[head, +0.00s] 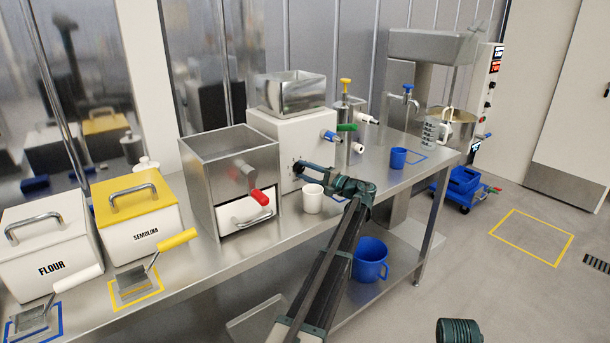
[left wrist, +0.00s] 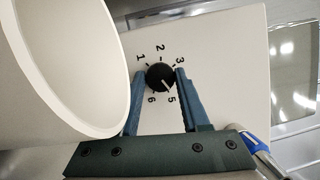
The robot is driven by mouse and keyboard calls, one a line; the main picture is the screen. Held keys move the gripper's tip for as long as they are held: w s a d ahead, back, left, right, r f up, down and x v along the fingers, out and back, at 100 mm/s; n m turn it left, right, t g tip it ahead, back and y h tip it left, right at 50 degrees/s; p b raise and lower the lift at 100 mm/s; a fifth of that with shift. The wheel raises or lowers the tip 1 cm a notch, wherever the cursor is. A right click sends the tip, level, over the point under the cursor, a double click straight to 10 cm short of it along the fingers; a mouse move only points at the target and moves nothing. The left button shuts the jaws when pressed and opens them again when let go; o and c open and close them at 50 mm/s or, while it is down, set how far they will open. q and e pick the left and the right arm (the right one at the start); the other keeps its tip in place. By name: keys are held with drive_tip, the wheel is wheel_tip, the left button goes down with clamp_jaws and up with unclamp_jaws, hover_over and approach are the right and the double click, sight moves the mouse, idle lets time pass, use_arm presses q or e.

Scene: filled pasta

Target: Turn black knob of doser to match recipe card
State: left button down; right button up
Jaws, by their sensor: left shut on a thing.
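The doser is a white box (head: 268,132) with a metal hopper on top, standing on the steel bench. Its front face (left wrist: 225,65) fills the middle of the left wrist view. The black knob (left wrist: 158,77) sits there in a ring of printed numbers. I can read 1, 2, 3, 5 and 6; a finger seems to hide the 4. The knob's white mark points close to 5. My left gripper (left wrist: 160,82) is shut on the knob, one finger on each side. In the head view my left gripper (head: 299,168) reaches the doser's front. No recipe card is visible.
A white cup (head: 313,198) stands just below my left gripper; its pale rim (left wrist: 118,60) seems to fill the wrist view's left. A metal box with a red handle (head: 262,196) stands left of the doser. A blue jug (head: 369,262) is on the lower shelf.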

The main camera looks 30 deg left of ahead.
use_arm(q)
drive_tip(key=shift+m, duration=0.4)
drive_tip(key=shift+c, duration=1.9)
unclamp_jaws()
drive_tip(key=shift+d, duration=0.1)
drive_tip(key=d, duration=0.4)
drive_tip(key=d+f+b, duration=0.1)
drive_tip(key=d, duration=0.8)
drive_tip(key=shift+s+d+f+b, duration=0.3)
drive_tip(key=shift+s+b, duration=0.05)
